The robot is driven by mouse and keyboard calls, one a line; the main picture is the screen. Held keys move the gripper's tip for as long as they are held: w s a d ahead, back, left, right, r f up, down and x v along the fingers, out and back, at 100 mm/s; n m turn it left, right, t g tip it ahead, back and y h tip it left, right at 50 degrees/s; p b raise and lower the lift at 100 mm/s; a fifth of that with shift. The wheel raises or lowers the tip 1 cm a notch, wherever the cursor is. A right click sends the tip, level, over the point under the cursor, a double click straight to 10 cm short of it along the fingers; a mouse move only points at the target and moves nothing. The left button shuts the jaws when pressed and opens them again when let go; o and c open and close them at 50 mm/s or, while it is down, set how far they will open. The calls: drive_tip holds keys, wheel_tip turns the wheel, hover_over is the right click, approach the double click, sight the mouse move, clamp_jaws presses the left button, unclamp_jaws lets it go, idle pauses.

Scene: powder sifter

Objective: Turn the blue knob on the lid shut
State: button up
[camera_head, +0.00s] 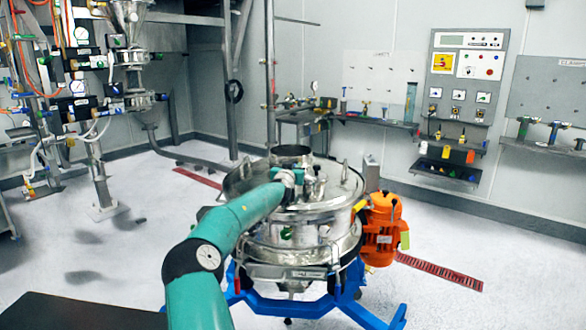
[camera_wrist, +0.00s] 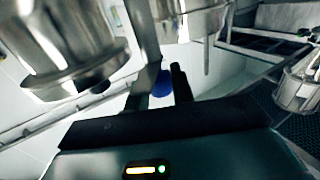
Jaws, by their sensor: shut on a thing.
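The steel sifter (camera_head: 300,245) stands in the middle of the head view, with its round metal lid (camera_head: 340,190) on top. My teal arm reaches up from the bottom to the lid, and my gripper (camera_head: 308,182) is at the lid fittings, small and partly hidden by the wrist. In the wrist view the blue knob (camera_wrist: 162,83) sits between the two dark fingers of my gripper (camera_wrist: 161,90), which is shut on it. The knob cannot be made out in the head view, and its turn angle is not readable.
Shiny metal cylinders (camera_wrist: 70,45) stand close to the fingers in the wrist view. An orange motor (camera_head: 382,230) is on the sifter's right side, above a blue base frame (camera_head: 345,298). Pipework (camera_head: 95,90) stands at left; wall panels and shelves (camera_head: 445,170) are at right.

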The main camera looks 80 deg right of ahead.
drive_tip(key=shift+s+r+t, duration=0.1)
drive_tip(key=shift+t, duration=0.2)
drive_tip(key=shift+s+n+t+y, duration=0.1)
drive_tip(key=shift+n+t+y, duration=0.3)
drive_tip(key=shift+n+t, duration=1.3)
drive_tip(key=shift+w+n+t+y, duration=0.15)
drive_tip(key=shift+n+t+y, duration=1)
drive_tip(key=shift+t, duration=0.85)
drive_tip(key=shift+w+n+t+y, duration=0.1)
drive_tip(key=shift+n+t+y, duration=1.05)
drive_tip(key=shift+t, duration=0.85)
drive_tip(key=shift+n, duration=0.3)
drive_tip(key=o, duration=0.9)
drive_tip(key=shift+o, duration=0.2)
drive_tip(key=shift+s, duration=0.1)
drive_tip(key=v, duration=1.3)
drive_tip(key=shift+s+a+f, duration=0.15)
drive_tip(key=shift+a+f, duration=0.05)
drive_tip(key=shift+a, duration=0.15)
